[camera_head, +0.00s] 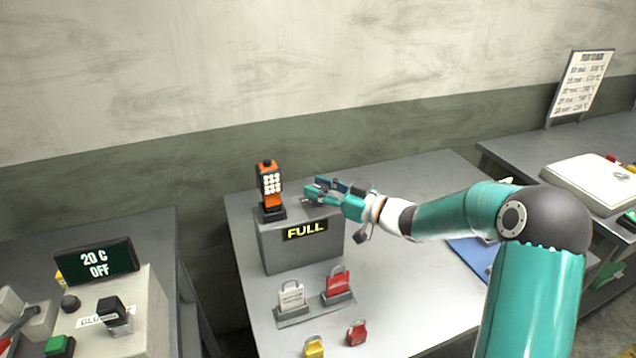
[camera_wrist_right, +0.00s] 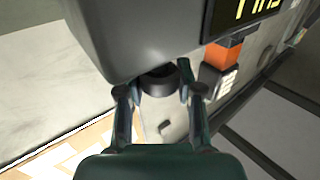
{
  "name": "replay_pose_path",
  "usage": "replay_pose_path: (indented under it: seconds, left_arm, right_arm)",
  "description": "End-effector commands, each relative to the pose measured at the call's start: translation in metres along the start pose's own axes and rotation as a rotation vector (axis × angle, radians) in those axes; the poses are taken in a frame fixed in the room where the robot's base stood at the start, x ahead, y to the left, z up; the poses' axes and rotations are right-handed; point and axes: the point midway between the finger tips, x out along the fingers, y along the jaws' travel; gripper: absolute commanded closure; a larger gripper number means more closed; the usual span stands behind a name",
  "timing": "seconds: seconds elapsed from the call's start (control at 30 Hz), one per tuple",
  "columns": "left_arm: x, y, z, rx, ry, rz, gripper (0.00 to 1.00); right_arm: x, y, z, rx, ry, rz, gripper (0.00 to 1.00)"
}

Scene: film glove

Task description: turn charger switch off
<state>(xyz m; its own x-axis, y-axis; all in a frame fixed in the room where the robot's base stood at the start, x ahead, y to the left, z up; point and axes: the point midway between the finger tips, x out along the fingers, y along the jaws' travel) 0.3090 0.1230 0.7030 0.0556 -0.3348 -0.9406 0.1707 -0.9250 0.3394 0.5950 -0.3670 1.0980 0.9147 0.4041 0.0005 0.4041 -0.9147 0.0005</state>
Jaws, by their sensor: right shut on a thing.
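The charger (camera_head: 285,255) is a grey box with a lit display reading FULL (camera_head: 306,229). An orange and black handheld device (camera_head: 269,186) with white buttons stands upright on its top left. My right gripper (camera_head: 312,191) reaches in from the right and is at the charger's top, right of the device. In the right wrist view, the fingers of my right gripper (camera_wrist_right: 161,95) are closed on either side of a dark round knob (camera_wrist_right: 157,78), which looks like the charger's switch. The fingers partly hide it, and its setting is not readable. My left gripper is out of view.
On the grey table (camera_head: 390,180), a white padlock (camera_head: 291,297) and a red padlock (camera_head: 338,283) stand in holders in front of the charger. Small yellow and red locks lie nearer. A panel reading 20 C OFF (camera_head: 97,262) stands at left.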

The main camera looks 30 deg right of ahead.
Motion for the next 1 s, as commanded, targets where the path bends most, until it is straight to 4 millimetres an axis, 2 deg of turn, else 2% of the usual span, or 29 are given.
replay_pose_path:
  seconds: [0.03,0.17,0.57,0.6,0.7,0.73,1.0]
  left_arm:
    - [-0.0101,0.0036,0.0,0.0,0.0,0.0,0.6]
    - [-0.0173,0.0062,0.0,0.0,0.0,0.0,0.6]
    - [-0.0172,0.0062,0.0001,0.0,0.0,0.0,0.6]
    - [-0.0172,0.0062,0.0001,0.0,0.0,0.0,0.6]
    - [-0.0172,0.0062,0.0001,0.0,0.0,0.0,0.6]
    - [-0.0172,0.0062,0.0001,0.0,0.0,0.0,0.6]
    - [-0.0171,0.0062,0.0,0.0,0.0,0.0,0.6]
  right_arm:
    - [0.0,0.0032,-0.0071,-0.003,0.004,-0.032,0.99]
    - [0.0004,0.0023,-0.0056,-0.002,0.005,-0.113,0.99]
    - [0.0,0.0012,-0.003,-0.002,0.004,-0.147,0.99]
    - [0.0001,0.0012,-0.003,-0.002,0.004,-0.147,0.58]
    - [0.0001,0.0008,-0.0025,-0.002,0.003,-0.148,0.41]
    - [0.0002,0.0007,-0.0023,-0.001,0.003,-0.148,0.39]
    - [0.0002,0.0001,-0.0011,0.0,0.001,-0.149,0.39]
